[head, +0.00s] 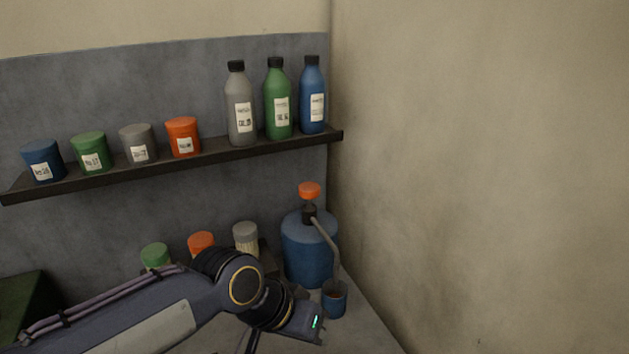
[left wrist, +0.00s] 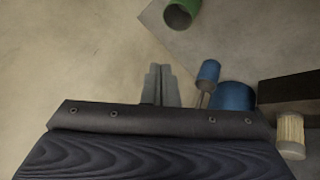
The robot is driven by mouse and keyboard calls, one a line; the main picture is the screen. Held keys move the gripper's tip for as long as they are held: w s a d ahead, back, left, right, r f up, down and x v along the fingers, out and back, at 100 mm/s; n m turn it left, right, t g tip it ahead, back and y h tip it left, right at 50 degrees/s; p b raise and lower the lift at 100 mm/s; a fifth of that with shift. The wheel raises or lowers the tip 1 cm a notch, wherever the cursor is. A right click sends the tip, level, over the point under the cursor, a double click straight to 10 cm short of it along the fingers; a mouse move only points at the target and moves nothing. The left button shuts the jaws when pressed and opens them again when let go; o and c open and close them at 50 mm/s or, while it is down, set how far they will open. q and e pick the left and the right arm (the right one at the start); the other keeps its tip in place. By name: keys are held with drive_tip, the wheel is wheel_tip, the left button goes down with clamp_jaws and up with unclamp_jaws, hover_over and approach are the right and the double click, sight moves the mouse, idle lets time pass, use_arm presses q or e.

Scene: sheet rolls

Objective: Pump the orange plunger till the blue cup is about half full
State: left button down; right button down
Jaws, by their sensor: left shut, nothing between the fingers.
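The orange plunger (head: 309,190) stands raised on top of the blue jug (head: 308,250). A grey spout (head: 327,240) curves from its dark collar down to the blue cup (head: 335,303). Something dark reddish shows inside the cup; I cannot tell its level. My left gripper (head: 303,322) is low, just left of the cup in the head view, with its fingertips hidden there. In the left wrist view its fingers (left wrist: 160,78) are together and empty, apart from the blue cup (left wrist: 208,71) and jug (left wrist: 236,96). My right gripper is not in view.
A shelf (head: 200,158) above holds several tubs and three bottles. A beige wall (head: 450,180) rises close on the right. A green container (left wrist: 181,14) shows in the left wrist view.

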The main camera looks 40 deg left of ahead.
use_arm(q)
drive_tip(key=w+a+r+n+y, duration=0.3)
drive_tip(key=w+a+r, duration=0.2)
drive_tip(key=w, duration=0.4)
drive_tip(key=w+a+r+n+g+y, duration=0.1)
drive_tip(key=w+a+r+n+y, duration=0.2)
drive_tip(key=w+a, duration=0.5)
drive_tip(key=w+a+r+n+y, duration=0.4)
drive_tip(key=w+a+r+y, duration=0.1)
drive_tip(key=w, duration=0.7)
wheel_tip(320, 180, up, 2)
drive_tip(key=shift+w+a+r+g+b, duration=0.15)
drive_tip(key=shift+a+g+b, duration=0.2)
drive_tip(key=shift+a, duration=0.5)
drive_tip(key=p, duration=0.3)
hover_over(309, 184)
drive_tip(key=s+d, duration=0.1)
drive_tip(key=d, duration=0.1)
drive_tip(key=f, duration=0.7)
drive_tip(key=shift+s+d+f, duration=0.15)
drive_tip(key=shift+s+d, duration=0.05)
wheel_tip(309, 184, down, 3)
drive_tip(key=shift+d+f, duration=0.1)
drive_tip(key=shift+f, duration=0.4)
